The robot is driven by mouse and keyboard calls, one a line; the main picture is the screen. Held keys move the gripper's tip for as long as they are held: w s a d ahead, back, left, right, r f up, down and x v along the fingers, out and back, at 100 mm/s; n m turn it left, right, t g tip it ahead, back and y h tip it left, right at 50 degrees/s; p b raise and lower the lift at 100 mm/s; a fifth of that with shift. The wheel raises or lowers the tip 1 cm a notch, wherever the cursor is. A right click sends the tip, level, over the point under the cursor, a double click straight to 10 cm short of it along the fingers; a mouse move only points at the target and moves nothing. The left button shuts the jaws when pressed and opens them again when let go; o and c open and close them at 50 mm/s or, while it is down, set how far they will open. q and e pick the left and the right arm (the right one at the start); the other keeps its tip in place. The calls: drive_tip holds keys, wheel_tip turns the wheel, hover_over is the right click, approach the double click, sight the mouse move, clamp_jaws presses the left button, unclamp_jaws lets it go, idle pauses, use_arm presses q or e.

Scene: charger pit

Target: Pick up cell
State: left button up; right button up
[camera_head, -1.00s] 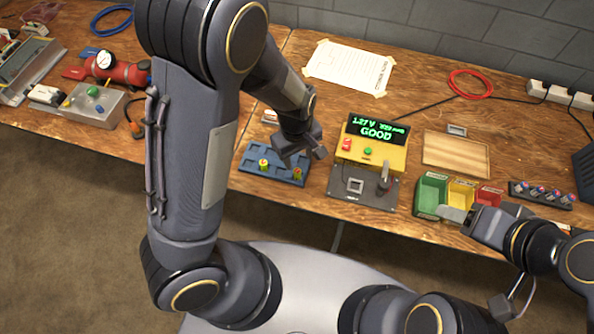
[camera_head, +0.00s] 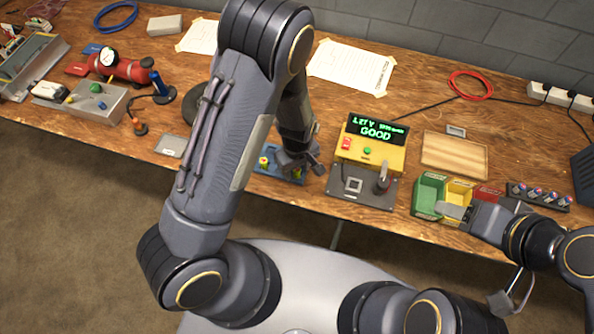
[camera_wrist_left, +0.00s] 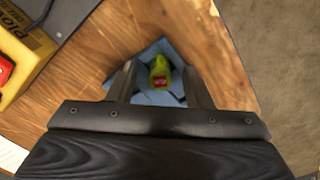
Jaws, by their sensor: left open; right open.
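A blue tray (camera_head: 267,172) with cells lies on the bench in the head view, partly hidden by my left arm. My left gripper (camera_head: 303,168) is over the tray's right part and points down. In the left wrist view a yellow-green cell (camera_wrist_left: 160,64) with a red label stands between the two open fingers, with a gap on both sides. The blue tray (camera_wrist_left: 152,98) shows under it. My right gripper (camera_head: 453,209) is open and empty in the head view, over the small bins.
A yellow tester (camera_head: 372,152) with a green "GOOD" display stands right of the tray, with a grey socket plate and lever in front. Green (camera_head: 430,192), yellow and red bins are further right. A wooden tray (camera_head: 455,155) and a dark rack of cells (camera_head: 540,196) lie nearby.

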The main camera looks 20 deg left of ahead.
use_arm(q)
clamp_jaws()
drive_tip(key=shift+r, duration=0.1)
